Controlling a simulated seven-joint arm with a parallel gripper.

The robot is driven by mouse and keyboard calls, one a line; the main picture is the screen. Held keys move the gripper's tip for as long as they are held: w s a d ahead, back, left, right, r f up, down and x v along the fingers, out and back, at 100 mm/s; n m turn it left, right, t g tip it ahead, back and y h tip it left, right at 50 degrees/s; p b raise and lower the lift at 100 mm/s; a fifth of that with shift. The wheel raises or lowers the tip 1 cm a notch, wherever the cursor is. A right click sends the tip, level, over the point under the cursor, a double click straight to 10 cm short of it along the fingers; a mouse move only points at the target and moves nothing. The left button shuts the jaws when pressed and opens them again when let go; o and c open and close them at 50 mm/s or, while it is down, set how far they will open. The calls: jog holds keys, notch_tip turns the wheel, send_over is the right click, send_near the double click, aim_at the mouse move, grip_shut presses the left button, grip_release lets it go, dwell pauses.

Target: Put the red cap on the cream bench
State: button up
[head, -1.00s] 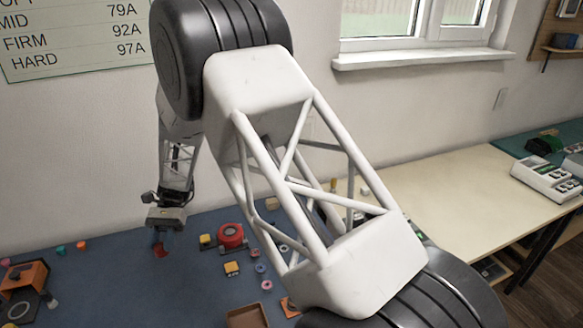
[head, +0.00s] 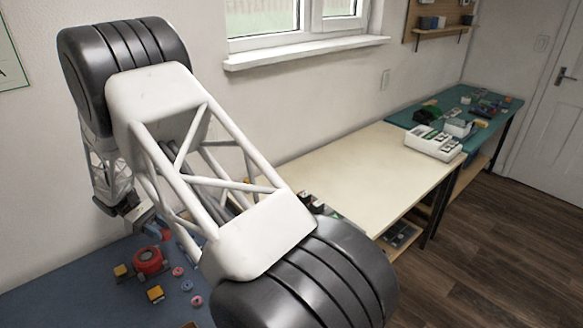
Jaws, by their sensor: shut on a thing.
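My gripper (head: 159,230) is at the left, over the blue bench, partly behind my own arm. It is shut on a small red piece, the red cap (head: 166,234), held above the blue surface; the fingertips are small and hard to make out. The cream bench (head: 350,172) stands in the middle, under the window, to the right of my gripper. Its near left part is hidden by my arm.
The blue bench (head: 60,290) holds a red round part (head: 148,262), a yellow block (head: 155,293) and several small rings. A white device (head: 434,143) stands at the cream bench's far right end, by a green bench (head: 480,115). Most of the visible cream top is clear.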

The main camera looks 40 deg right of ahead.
jog(key=w+d+r+n+t+h, duration=0.2)
jog(key=d+r+n, duration=0.1)
jog(key=d, duration=1)
jog(key=w+d+r+n+t+h, duration=0.2)
jog(key=d+r+t, duration=0.1)
jog(key=d, duration=1)
jog(key=w+d+r+n+t+h, duration=0.2)
jog(key=d+n, duration=0.1)
jog(key=d, duration=1.1)
notch_tip(320, 180, down, 10)
jog(key=shift+a+f, duration=0.2)
jog(key=shift+a, duration=0.25)
jog(key=shift+f, duration=0.1)
jog(key=shift+f, duration=3.05)
jog(key=shift+f, duration=1.9)
jog(key=shift+f, duration=0.1)
